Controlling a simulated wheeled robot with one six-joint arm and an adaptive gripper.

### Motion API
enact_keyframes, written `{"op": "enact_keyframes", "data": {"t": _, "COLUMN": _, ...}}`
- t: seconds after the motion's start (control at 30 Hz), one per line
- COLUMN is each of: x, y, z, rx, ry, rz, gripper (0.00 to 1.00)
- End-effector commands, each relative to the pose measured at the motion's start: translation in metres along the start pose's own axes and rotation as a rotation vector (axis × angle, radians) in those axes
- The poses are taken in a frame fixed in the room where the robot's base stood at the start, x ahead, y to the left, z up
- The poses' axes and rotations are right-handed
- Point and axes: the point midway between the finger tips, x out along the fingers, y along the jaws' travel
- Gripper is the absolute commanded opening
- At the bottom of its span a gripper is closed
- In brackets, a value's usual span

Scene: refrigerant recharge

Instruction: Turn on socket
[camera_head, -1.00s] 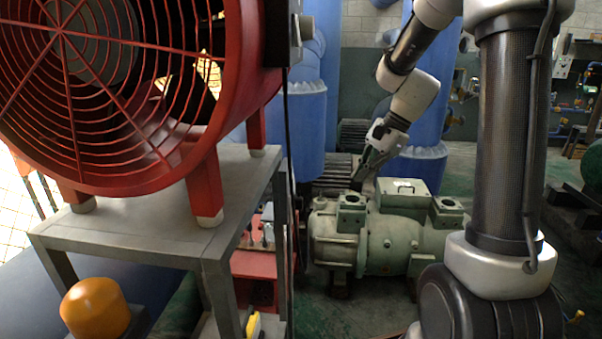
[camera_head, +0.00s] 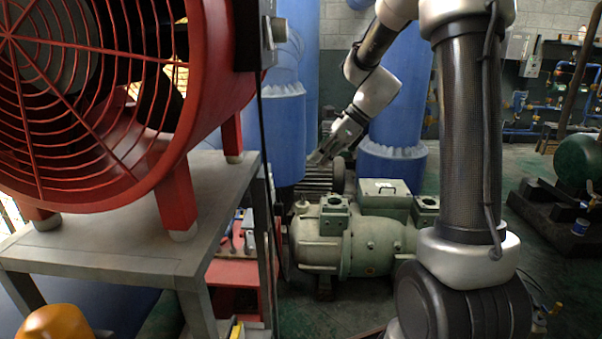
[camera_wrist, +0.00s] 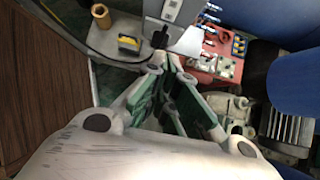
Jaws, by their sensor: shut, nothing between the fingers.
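My gripper (camera_head: 320,157) is shut and empty, in the air above the green compressor in the head view. In the wrist view the fingers of my gripper (camera_wrist: 164,62) are together and point toward the grey table. A small yellow and dark box (camera_wrist: 128,43) lies beyond the fingertips, to their left, with a black cable near it. Its yellow edge also shows low in the head view (camera_head: 237,330). It may be the socket, but I cannot tell for sure, nor whether any switch is on. The fingers are apart from this box.
A big red fan (camera_head: 110,100) stands on a grey metal table (camera_head: 95,245) at the left. A red cart (camera_head: 238,272) with small fittings is behind it. The green compressor (camera_head: 350,243) and blue columns (camera_head: 395,165) fill the middle. Open floor lies at the right.

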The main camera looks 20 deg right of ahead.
Motion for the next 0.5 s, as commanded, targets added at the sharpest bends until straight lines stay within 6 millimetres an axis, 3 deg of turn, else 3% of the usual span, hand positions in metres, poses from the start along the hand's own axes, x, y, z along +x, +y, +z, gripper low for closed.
{"op": "enact_keyframes", "data": {"t": 0.5, "x": 0.099, "y": 0.001, "z": 0.005, "rx": -0.003, "ry": 0.001, "rz": 0.003, "gripper": 0.0}}
